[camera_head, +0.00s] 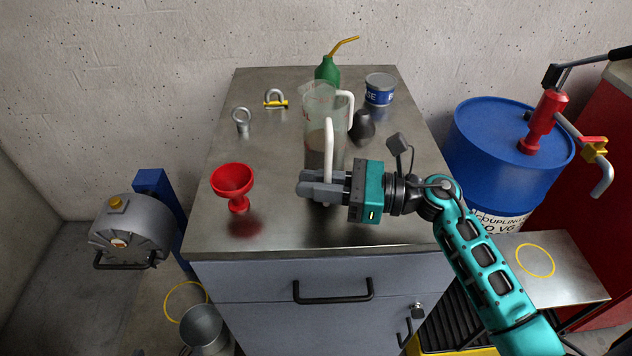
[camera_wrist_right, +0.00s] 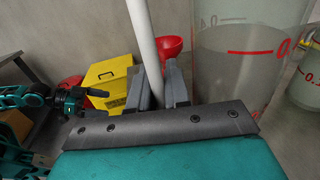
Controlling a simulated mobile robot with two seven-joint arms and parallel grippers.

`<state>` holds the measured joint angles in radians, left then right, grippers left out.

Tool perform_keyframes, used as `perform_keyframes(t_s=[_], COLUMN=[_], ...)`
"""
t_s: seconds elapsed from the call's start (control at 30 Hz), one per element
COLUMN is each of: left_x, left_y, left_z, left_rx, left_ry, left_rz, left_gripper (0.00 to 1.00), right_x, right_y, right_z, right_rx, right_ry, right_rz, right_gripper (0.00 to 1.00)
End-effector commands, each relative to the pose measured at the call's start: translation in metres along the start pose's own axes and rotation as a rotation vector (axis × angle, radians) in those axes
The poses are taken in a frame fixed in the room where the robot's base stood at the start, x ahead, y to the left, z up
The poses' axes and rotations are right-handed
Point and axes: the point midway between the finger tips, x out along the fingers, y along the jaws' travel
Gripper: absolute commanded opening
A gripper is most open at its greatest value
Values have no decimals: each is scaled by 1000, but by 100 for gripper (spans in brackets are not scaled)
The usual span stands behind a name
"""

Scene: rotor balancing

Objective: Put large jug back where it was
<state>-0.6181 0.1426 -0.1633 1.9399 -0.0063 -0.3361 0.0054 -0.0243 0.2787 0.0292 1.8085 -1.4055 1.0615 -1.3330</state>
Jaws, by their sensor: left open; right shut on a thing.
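The large jug (camera_head: 314,152) is a clear, see-through vessel with a white handle, upright over the middle of the metal bench top. In the right wrist view its wall (camera_wrist_right: 240,75) with red marks fills the right side. My right gripper (camera_head: 312,188) is shut on the jug's white handle, which stands between the fingers in the wrist view (camera_wrist_right: 145,45). I cannot tell whether the jug's base touches the bench. A second clear jug with a white handle (camera_head: 349,112) overlaps it behind. My left gripper (camera_wrist_right: 88,94) shows small at the left of the wrist view, apart from the jug.
A red funnel (camera_head: 232,180) stands left of the jug. Eye bolt (camera_head: 241,120), shackle (camera_head: 275,99), green oil can (camera_head: 328,70), blue tin (camera_head: 380,89) and dark bottle (camera_head: 361,127) are farther back. A blue drum (camera_head: 490,160) stands right.

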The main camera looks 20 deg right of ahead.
Motion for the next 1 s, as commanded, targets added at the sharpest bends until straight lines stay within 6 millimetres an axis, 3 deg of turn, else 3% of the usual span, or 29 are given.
perform_keyframes(t_s=[0.03,0.07,0.3,0.7,1.0], left_x=[2,1,-1,-5,4], left_y=[0,0,1,1,1], left_z=[3,3,5,1,13], left_rx=[0,0,-1,-1,-1], left_ry=[-1,-2,-8,-9,-8], left_rz=[0,0,1,1,1], left_gripper=[100,100,100,100,100], right_x=[0,0,0,-2,-65], right_y=[0,0,0,0,0], right_z=[-1,-2,-1,3,-1], right_rx=[-4,0,0,1,0], right_ry=[-3,0,0,1,6], right_rz=[0,0,0,-2,0], right_gripper=[0,19,42,42,42])
